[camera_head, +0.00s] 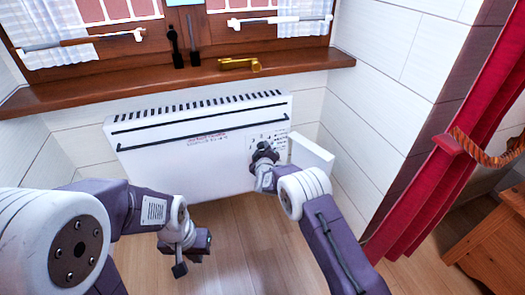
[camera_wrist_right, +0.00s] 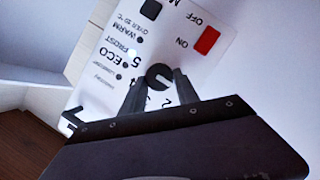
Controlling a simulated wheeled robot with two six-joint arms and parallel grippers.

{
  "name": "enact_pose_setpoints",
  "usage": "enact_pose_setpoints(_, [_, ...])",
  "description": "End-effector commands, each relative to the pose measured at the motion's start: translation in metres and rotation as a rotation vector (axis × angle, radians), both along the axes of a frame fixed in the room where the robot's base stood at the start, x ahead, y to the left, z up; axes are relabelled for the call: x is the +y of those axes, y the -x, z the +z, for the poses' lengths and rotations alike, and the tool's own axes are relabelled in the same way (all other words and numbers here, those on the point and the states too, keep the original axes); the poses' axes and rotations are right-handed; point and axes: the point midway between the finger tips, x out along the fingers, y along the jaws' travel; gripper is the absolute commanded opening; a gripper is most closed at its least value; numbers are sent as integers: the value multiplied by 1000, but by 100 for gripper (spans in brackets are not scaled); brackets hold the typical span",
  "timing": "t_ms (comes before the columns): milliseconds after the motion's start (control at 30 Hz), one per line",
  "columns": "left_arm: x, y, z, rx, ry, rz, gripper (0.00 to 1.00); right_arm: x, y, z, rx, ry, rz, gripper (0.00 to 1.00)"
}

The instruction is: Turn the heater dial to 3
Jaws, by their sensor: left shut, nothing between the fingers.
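The white heater (camera_head: 180,150) is mounted on the wall below the window sill. Its control panel (camera_wrist_right: 115,50) has a red ON/OFF switch (camera_wrist_right: 207,41), a black square button and printed labels. The dark round dial (camera_wrist_right: 158,77) is on this panel, with printed numbers around it, partly covered. My right gripper (camera_wrist_right: 158,82) is at the panel, with one finger on either side of the dial. I cannot tell whether the fingers press on it. In the head view my right gripper (camera_head: 263,150) hides the dial. My left gripper (camera_head: 180,268) is shut and empty, low in front of the heater.
A small white box-like part (camera_head: 312,153) stands right of the control panel, close to my right gripper. The wooden sill (camera_head: 160,82) overhangs the heater and carries a brass-coloured object (camera_head: 240,65). A red curtain (camera_head: 445,150) hangs at the right. The floor below is clear.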

Motion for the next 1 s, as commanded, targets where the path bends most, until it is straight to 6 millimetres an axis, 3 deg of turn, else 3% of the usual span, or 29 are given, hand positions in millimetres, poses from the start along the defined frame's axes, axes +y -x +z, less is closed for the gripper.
enact_pose_setpoints(433, [0, 0, 9, 0, 0, 0, 0, -2, 0, 3, 38, -108, 0, 0])
enact_pose_setpoints(1000, [0, 0, 27, 0, 0, 0, 0, -8, -2, 4, 198, -598, 0, 0])
